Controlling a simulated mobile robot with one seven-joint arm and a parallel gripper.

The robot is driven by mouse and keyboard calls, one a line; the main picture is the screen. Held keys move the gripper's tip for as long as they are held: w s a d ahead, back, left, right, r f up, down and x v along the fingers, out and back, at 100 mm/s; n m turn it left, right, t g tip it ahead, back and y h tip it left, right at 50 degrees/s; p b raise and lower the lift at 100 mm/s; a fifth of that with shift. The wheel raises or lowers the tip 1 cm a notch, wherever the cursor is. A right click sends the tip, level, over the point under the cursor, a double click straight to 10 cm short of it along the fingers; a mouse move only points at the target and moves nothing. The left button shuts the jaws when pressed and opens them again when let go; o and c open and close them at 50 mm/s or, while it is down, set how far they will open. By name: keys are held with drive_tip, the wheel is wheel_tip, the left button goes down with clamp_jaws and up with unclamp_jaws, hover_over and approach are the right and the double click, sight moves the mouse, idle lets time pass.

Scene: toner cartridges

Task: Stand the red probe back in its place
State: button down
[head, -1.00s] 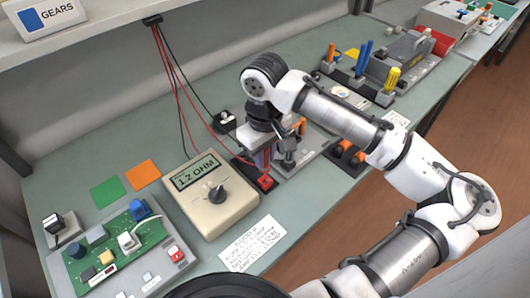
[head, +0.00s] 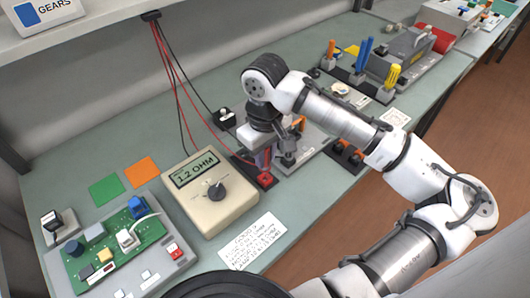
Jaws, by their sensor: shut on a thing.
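My gripper (head: 264,158) points down beside the multimeter, its jaws closed around the red probe. The probe is mostly hidden by the jaws and wrist; a red lead (head: 192,108) runs from it up to the shelf edge. Directly below the jaws is a dark stand with a red top (head: 265,179). The jaws are at or just above this stand; I cannot tell whether the probe is seated in it. A similar black stand (head: 226,118) with a white part and a black lead stands behind, to the left.
The beige multimeter (head: 211,192) reads 1.2 OHM, just left of the gripper. A green circuit board (head: 118,245) lies at far left. A paper note (head: 252,241) lies in front. A grey fixture with orange parts (head: 300,150) is close on the right. Tool stands (head: 360,85) are farther right.

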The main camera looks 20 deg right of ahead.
drive_tip(key=shift+f, duration=0.25)
drive_tip(key=shift+f+b, duration=0.7)
drive_tip(key=shift+f, duration=0.15)
drive_tip(key=shift+f+b, duration=0.35)
drive_tip(key=shift+f, duration=0.45)
idle(1.1)
drive_tip(key=c, duration=1.2)
unclamp_jaws()
drive_tip(key=shift+r, duration=0.1)
wheel_tip(320, 180, up, 14)
drive_tip(key=shift+f+b, duration=0.1)
drive_tip(key=shift+b, duration=0.3)
